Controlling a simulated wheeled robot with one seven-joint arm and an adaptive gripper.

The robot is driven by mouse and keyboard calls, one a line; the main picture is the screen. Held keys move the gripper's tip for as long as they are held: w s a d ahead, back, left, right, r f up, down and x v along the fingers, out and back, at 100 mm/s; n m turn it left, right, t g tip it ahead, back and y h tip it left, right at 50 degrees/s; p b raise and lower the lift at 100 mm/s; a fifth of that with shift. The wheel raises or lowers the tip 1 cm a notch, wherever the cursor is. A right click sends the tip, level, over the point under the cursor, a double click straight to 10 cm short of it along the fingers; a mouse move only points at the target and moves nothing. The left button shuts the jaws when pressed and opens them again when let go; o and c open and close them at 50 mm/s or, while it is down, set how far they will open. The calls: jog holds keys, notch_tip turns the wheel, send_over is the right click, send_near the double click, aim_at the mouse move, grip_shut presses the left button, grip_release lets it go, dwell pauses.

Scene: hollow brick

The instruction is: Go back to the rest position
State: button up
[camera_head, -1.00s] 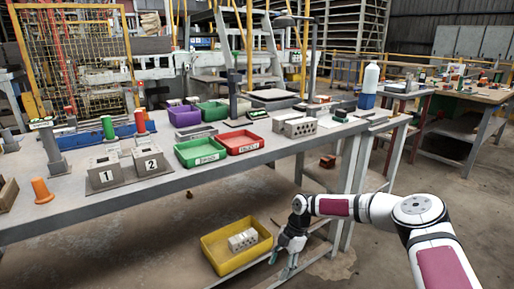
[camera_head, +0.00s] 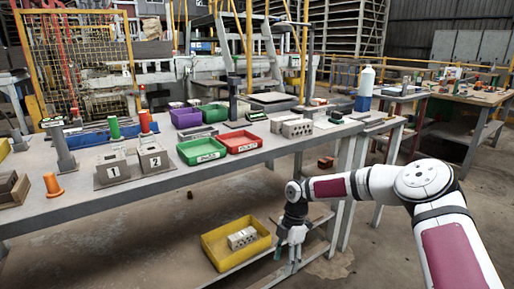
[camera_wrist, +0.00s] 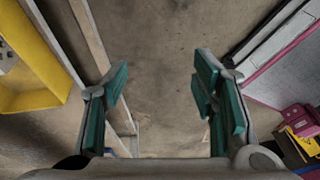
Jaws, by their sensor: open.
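My gripper (camera_head: 291,243) hangs fingers-down at the front of the table, to the right of the yellow bin. In the wrist view my gripper (camera_wrist: 160,100) is open, with its green pads wide apart and only bare floor between them. A hollow brick (camera_head: 242,238) lies in the yellow bin (camera_head: 217,262) on the low shelf. The bin also shows at the left edge of the wrist view (camera_wrist: 40,93). Another hollow brick (camera_head: 297,128) sits on the table top.
The table leg (camera_head: 345,200) is close behind my gripper. Floor in front is clear.

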jog(key=s+d+r+m+h, duration=0.2)
jog(key=s+d+r+m, duration=0.15)
jog(key=s+r, duration=0.5)
jog(key=s+d+r+m+h, duration=0.25)
jog(key=s+r+m, duration=0.2)
jog(key=r, duration=0.65)
jog(key=s+d+r+m+h, duration=0.1)
jog(key=s+d+r+m, duration=0.25)
jog(key=s+r, duration=0.5)
jog(key=s+r+m+t+y, duration=0.25)
jog(key=s+m, duration=0.35)
jog(key=s, duration=0.6)
jog(key=s+r+m+t+y, duration=0.1)
jog(key=s+r+m, duration=0.35)
jog(key=s, duration=0.75)
notch_tip(320, 180, up, 26)
jog(key=d+m+t+p, duration=0.1)
jog(key=t+p, duration=0.2)
jog(key=p, duration=2.3)
jog(key=shift+r+m+p, duration=0.15)
jog(key=shift+m+p, duration=0.2)
jog(key=shift+m, duration=0.05)
jog(key=shift+s, duration=0.1)
